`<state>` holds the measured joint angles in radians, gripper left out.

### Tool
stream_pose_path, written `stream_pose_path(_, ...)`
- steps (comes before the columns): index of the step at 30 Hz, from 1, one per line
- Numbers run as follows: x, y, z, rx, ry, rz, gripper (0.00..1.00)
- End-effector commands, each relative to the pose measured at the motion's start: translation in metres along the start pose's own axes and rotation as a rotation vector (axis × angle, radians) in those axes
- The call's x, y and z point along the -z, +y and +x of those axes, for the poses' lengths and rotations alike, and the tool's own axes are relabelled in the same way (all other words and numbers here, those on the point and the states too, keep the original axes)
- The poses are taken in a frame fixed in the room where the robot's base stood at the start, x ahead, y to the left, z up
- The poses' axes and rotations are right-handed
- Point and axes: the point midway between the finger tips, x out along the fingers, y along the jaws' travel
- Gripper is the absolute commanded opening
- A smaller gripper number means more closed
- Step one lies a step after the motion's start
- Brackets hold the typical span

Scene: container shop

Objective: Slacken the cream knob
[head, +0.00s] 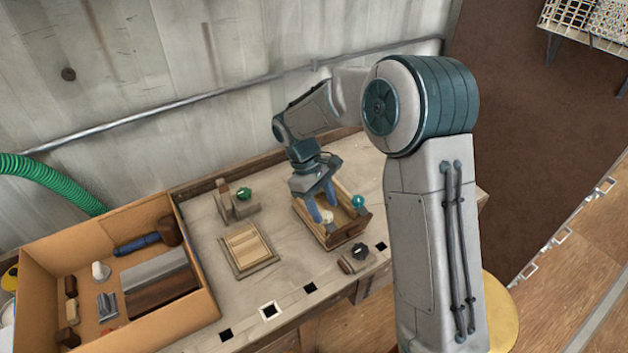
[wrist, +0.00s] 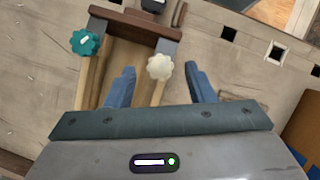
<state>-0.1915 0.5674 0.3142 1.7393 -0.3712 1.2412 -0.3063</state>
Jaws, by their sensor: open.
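The cream knob (wrist: 160,67) is a scalloped round knob at the end of a wooden rail on a small wooden frame or vise (wrist: 136,25). In the head view the cream knob (head: 327,216) is partly hidden by my fingers. My gripper (wrist: 158,80) is open, with one blue finger on each side of the knob. Gaps show between the knob and both fingers; the right gap is wider in the picture. In the head view my gripper (head: 322,207) points down over the frame. A teal knob (wrist: 84,43) sits on the same frame.
An open cardboard box (head: 201,250) of tools is at left. A wall with a pipe (head: 190,98) runs behind.

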Motion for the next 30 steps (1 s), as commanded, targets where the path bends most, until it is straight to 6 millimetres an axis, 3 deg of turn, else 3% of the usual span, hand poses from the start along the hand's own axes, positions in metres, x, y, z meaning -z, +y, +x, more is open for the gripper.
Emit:
stream_pose_path(9, 0.001, -0.001, -0.074, -0.002, 0.005, -0.001, 0.49)
stream_pose_path(15, 0.001, 0.000, -0.107, -0.001, 0.003, -0.002, 0.49)
stream_pose_path(21, 0.000, -0.001, -0.120, 0.000, 0.002, -0.002, 0.49)
stream_pose_path(30, 0.000, -0.001, -0.120, 0.000, 0.001, -0.002, 0.49)
